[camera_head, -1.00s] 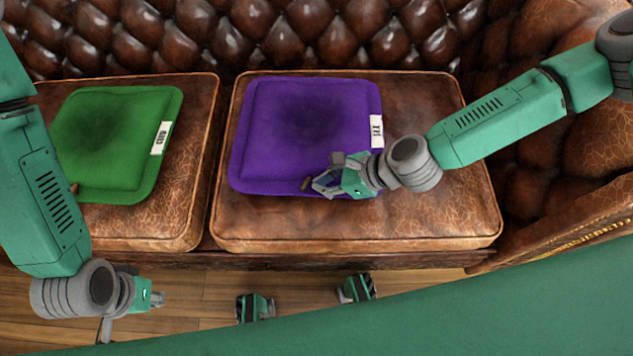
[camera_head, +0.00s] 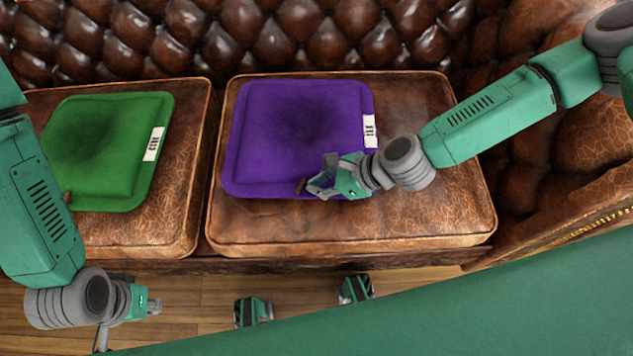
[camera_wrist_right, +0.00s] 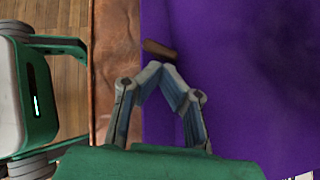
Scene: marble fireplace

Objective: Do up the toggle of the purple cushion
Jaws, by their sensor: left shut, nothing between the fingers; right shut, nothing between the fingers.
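The purple cushion (camera_head: 295,125) lies flat on the right seat of a brown leather sofa, with a white label (camera_head: 369,131) on its right edge. Its small brown toggle (camera_head: 301,186) sits near the front edge. The toggle also shows in the right wrist view (camera_wrist_right: 160,49), just beyond my right fingertips. My right gripper (camera_head: 318,186) is over the cushion's front right part. Its fingertips (camera_wrist_right: 162,72) are together and empty, close beside the toggle; I cannot tell if they touch it. My left gripper (camera_head: 155,306) is shut and empty, low at the left in front of the sofa.
A green cushion (camera_head: 105,150) with a white label and its own brown toggle (camera_head: 67,197) lies on the left seat. The tufted backrest (camera_head: 300,40) and the right armrest (camera_head: 560,185) bound the seat. The seat's front strip (camera_head: 350,230) is bare.

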